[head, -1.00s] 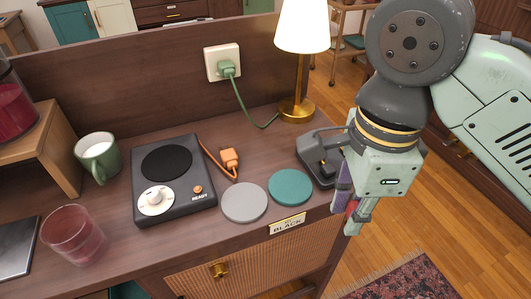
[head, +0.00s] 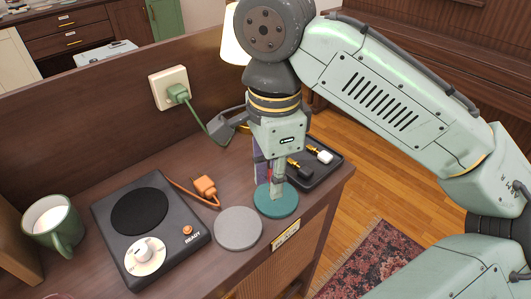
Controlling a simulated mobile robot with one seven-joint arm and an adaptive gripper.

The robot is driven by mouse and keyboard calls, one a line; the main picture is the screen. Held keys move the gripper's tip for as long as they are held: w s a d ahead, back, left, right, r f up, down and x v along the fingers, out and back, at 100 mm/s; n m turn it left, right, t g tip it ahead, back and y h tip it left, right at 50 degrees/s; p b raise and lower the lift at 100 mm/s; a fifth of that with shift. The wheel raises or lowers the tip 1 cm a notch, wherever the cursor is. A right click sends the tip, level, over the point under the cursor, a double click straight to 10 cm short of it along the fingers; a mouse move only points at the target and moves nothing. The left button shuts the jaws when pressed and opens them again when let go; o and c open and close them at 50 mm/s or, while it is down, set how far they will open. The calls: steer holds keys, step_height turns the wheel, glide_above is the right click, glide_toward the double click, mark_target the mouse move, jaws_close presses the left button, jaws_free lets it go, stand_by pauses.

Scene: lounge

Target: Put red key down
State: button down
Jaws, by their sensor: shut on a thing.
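My gripper (head: 270,188) points down over the teal round coaster (head: 283,207) near the front right of the desk. It is shut on the red key (head: 269,172), of which only a small red patch shows between the fingers. The fingertips are at or just above the coaster; I cannot tell whether the key touches it. A dark tray (head: 333,172) behind and to the right holds a black-headed piece (head: 302,171) and a white-headed piece (head: 320,154), both with gold parts.
A grey coaster (head: 238,229) lies left of the teal one. Farther left are a black hotplate (head: 165,258), an orange plug (head: 205,187) and a green mug (head: 55,228). A lamp (head: 232,48) stands behind my arm. The desk's right edge is close to the tray.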

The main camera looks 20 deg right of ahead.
steer(key=w+d, duration=0.1)
steer(key=w, duration=0.2)
steer(key=w+d+p, duration=0.1)
steer(key=w, duration=0.2)
steer(key=w+d, duration=0.1)
steer(key=w, duration=0.1)
steer(key=shift+w+f+p, duration=0.3)
steer(key=shift+w+f, duration=0.05)
steer(key=shift+w, duration=0.05)
steer(key=f, duration=0.2)
steer(key=w+p, duration=0.1)
steer(key=shift+d+f, duration=0.25)
steer(key=shift+f, duration=0.6)
steer(key=shift+f, duration=0.1)
steer(key=shift+f, duration=0.15)
steer(key=c, duration=1.4)
jaws_free()
steer(key=shift+c, duration=0.2)
